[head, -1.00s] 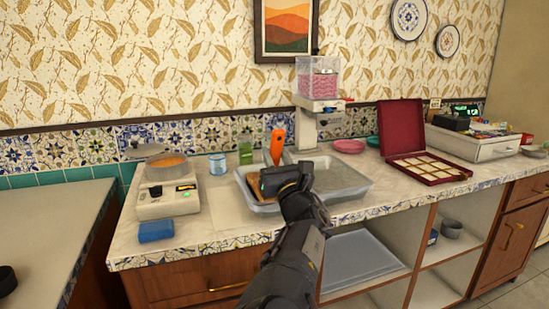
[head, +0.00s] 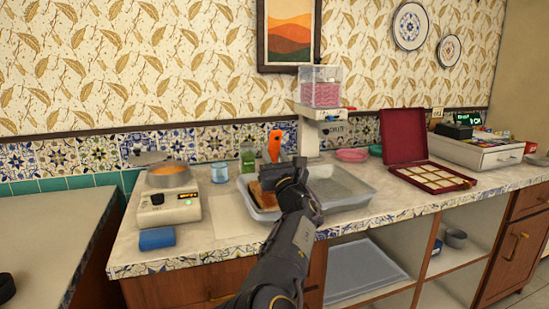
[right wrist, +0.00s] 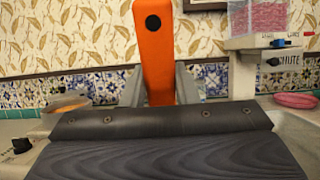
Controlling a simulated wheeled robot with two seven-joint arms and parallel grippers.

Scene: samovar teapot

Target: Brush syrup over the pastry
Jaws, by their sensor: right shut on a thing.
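My right gripper (head: 276,168) is shut on the brush's orange handle (head: 273,146), which stands roughly upright above the tray. In the right wrist view the orange handle (right wrist: 154,55) rises between the two grey fingers (right wrist: 160,85). The bristles are hidden. My left gripper is out of view.
A blue sponge-like block (head: 157,238) lies before the burner. A blue-patterned cup (head: 219,172) and green glass (head: 247,160) stand behind the tray. A dispenser (head: 320,115) rises behind it. An open red box (head: 430,175) is on the right.

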